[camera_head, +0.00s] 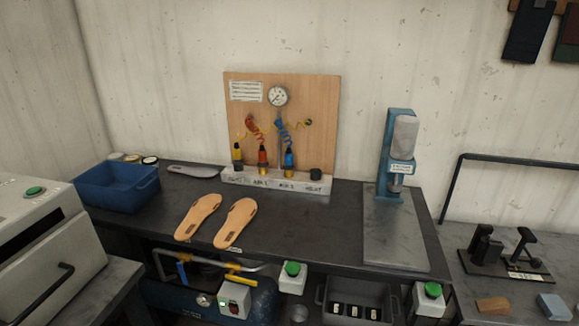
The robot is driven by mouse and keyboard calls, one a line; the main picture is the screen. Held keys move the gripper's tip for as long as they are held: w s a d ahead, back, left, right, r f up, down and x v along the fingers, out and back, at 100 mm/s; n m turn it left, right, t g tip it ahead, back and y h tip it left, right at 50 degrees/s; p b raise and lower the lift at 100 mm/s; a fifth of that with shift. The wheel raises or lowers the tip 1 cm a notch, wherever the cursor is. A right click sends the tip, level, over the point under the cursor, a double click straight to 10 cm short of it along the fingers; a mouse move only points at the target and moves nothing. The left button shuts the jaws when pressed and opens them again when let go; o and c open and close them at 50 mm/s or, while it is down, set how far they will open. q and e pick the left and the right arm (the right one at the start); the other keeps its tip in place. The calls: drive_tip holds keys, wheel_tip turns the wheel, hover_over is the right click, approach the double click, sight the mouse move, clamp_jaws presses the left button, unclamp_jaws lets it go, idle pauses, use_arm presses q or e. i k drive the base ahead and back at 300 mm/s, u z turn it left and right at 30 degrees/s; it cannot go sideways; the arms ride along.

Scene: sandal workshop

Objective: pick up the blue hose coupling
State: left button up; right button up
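The blue hose coupling (289,158) stands upright at the front of a wooden panel, in a white labelled base strip (276,181). A blue coiled hose (284,132) runs up from it toward the panel. An orange-red coupling (262,157) stands just left of it, and a yellow and black coupling (238,154) is further left. A black round piece (315,172) sits to its right on the strip. Neither gripper shows in the head view.
The wooden panel (325,100) carries a gauge (278,96). Two tan insoles (198,215) lie in front, a blue bin (118,187) stands left, and a blue press (386,160) stands right. Dark table (310,225) is clear between the insoles and press.

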sight(288, 165)
drive_tip(key=z, duration=0.55)
drive_tip(key=k, duration=1.25)
drive_tip(key=u, duration=0.1)
drive_tip(key=i, duration=0.7)
drive_tip(key=u, duration=0.55)
drive_tip(key=i, duration=0.9)
drive_tip(key=z, duration=0.5)
